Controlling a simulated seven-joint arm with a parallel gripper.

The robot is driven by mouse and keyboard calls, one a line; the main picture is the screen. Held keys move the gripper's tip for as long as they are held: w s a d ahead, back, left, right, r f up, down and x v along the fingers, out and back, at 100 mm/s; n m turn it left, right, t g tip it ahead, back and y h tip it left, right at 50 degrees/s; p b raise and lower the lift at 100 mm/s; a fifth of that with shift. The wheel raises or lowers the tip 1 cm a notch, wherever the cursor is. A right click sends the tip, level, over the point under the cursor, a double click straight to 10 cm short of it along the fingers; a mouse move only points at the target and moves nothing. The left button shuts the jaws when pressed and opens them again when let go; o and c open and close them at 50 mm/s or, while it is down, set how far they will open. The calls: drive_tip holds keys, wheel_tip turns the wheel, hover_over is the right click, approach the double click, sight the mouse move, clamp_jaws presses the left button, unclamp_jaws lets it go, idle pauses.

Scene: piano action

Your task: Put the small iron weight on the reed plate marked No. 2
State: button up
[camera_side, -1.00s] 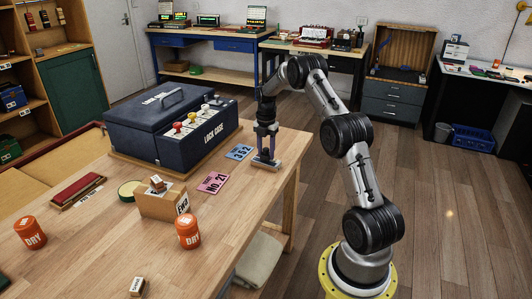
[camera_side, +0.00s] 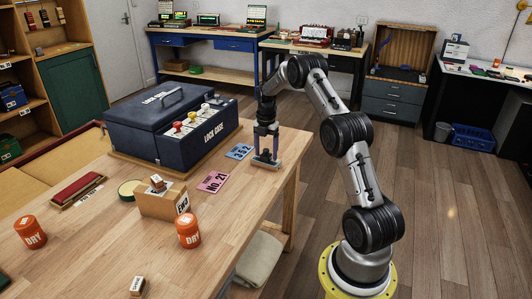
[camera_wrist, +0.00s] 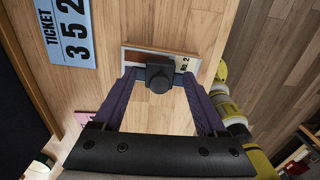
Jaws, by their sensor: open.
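The small iron weight (camera_wrist: 159,74), a dark block with a round knob, sits on the reed plate (camera_wrist: 134,56) in the wrist view. In the side view my gripper (camera_side: 266,155) is low over the plate (camera_side: 275,166) near the table's right edge. The weight is small and dark between the fingers there.
A blue ticket "352" (camera_side: 239,152) and a pink ticket "No. 21" (camera_side: 213,182) lie left of the plate. The dark blue lock case (camera_side: 150,128) stands behind them. A wooden block (camera_side: 160,205) and orange "DRY" jars (camera_side: 188,231) are nearer the front.

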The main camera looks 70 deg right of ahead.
wheel_tip(320, 180, up, 11)
drive_tip(key=a+r+m+t, duration=0.1)
drive_tip(key=a+r+m, duration=0.3)
drive_tip(key=a+r, duration=0.75)
drive_tip(key=s+a+r+m+t+h, duration=0.1)
drive_tip(key=s+a+r+m, duration=0.15)
drive_tip(key=a, duration=0.45)
drive_tip(key=s+a+r+m+t, duration=0.1)
drive_tip(key=s+a+m, duration=0.15)
drive_tip(key=a, duration=0.35)
drive_tip(key=s+a+f+m+t, duration=0.1)
drive_tip(key=s+a+m, duration=0.3)
drive_tip(key=s, duration=0.5)
drive_tip(key=s+a+f+m+t+y, duration=0.1)
drive_tip(key=s+a+f+m, duration=0.1)
drive_tip(key=s+a+m, duration=0.3)
drive_tip(key=shift+s+a+f+t, duration=0.25)
drive_tip(key=shift+s+a+t, duration=0.05)
drive_tip(key=shift+s+a, duration=1.85)
drive_tip(key=shift+w, duration=0.1)
